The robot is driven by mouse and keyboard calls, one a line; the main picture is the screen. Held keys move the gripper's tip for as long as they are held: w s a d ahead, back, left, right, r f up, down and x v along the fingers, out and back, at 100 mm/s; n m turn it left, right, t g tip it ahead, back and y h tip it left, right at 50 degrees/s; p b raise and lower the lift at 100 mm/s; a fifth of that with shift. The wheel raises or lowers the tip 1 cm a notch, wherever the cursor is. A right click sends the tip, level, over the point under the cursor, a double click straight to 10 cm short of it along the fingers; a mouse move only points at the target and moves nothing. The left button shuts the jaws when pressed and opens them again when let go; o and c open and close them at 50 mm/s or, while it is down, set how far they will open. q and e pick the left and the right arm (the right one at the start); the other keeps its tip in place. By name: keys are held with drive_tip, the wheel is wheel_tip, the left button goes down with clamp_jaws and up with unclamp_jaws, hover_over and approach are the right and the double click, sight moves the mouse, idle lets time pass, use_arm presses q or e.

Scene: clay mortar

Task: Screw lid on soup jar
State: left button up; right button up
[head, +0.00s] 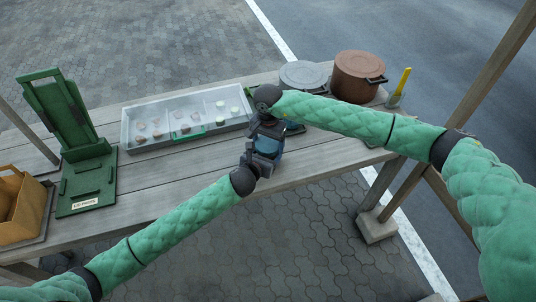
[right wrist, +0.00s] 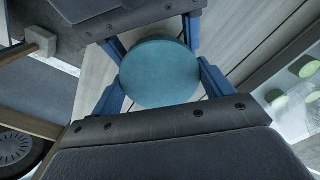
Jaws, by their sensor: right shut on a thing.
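A round teal lid (right wrist: 158,72) sits between the blue fingers of my right gripper (head: 266,128) in the right wrist view, with a finger on either side of it. My right gripper is shut on the lid. In the head view a small blue jar (head: 269,146) shows directly below the right gripper, near the table's front edge. My left gripper (head: 261,159) reaches in at the jar from the front left; its fingers are largely hidden, so its grip is unclear. The seam between lid and jar is hidden, so I cannot tell whether they touch.
A grey tray (head: 125,128) with several small pieces lies behind and left. A green press (head: 92,190) and an orange-brown bin (head: 22,212) stand at the left. A brown pot (head: 358,72), a grey round lid (head: 303,74) and a yellow-handled tool (head: 403,82) stand at the back right.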

drive_tip(key=shift+m, duration=1.7)
drive_tip(key=o, duration=1.1)
drive_tip(key=shift+c, duration=0.2)
drive_tip(key=shift+r, duration=0.15)
drive_tip(key=shift+r, duration=2.1)
drive_tip(key=shift+c, duration=0.3)
